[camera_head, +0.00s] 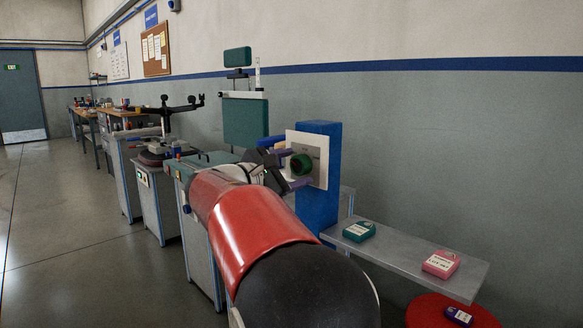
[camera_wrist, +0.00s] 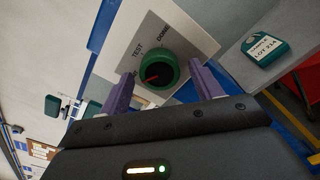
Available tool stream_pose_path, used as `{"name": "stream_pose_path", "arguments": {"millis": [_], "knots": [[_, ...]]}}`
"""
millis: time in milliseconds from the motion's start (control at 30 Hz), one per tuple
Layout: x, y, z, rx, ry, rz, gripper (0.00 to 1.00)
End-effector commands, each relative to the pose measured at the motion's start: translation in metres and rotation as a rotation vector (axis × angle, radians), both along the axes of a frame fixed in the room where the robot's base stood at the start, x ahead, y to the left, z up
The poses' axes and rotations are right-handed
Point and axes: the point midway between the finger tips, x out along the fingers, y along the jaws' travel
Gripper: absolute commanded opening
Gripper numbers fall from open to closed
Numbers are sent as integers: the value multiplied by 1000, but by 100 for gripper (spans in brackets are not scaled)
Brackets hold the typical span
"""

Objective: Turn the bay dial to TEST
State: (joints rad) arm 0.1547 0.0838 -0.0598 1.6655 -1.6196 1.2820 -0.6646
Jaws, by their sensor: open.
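The bay dial (camera_head: 301,164) is a green round knob on a pale plate (camera_head: 321,146) fixed to a blue post (camera_head: 318,205). In the wrist view the dial (camera_wrist: 167,62) has a dark face with a red pointer (camera_wrist: 151,78). The pointer aims to the lower left, at a label mostly hidden near the left finger. In the wrist view the fingertips (camera_wrist: 161,73) appear apart from the knob; contact is unclear.
A grey shelf (camera_head: 400,256) right of the post carries a green tag block (camera_head: 359,231) and a pink one (camera_head: 440,264). A dark blue one (camera_head: 458,316) lies on a red stool (camera_head: 425,312). Grey cabinets and benches line the wall at left. Floor at left is clear.

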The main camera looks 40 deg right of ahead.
Motion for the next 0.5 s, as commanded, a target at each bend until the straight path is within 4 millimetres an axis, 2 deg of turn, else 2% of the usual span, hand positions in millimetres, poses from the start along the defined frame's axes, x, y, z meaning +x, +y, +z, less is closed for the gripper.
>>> {"name": "stream_pose_path", "arguments": {"millis": [267,500], "knots": [[0,-2,0,0,0,0,65],[0,-2,0,0,0,0,33]]}}
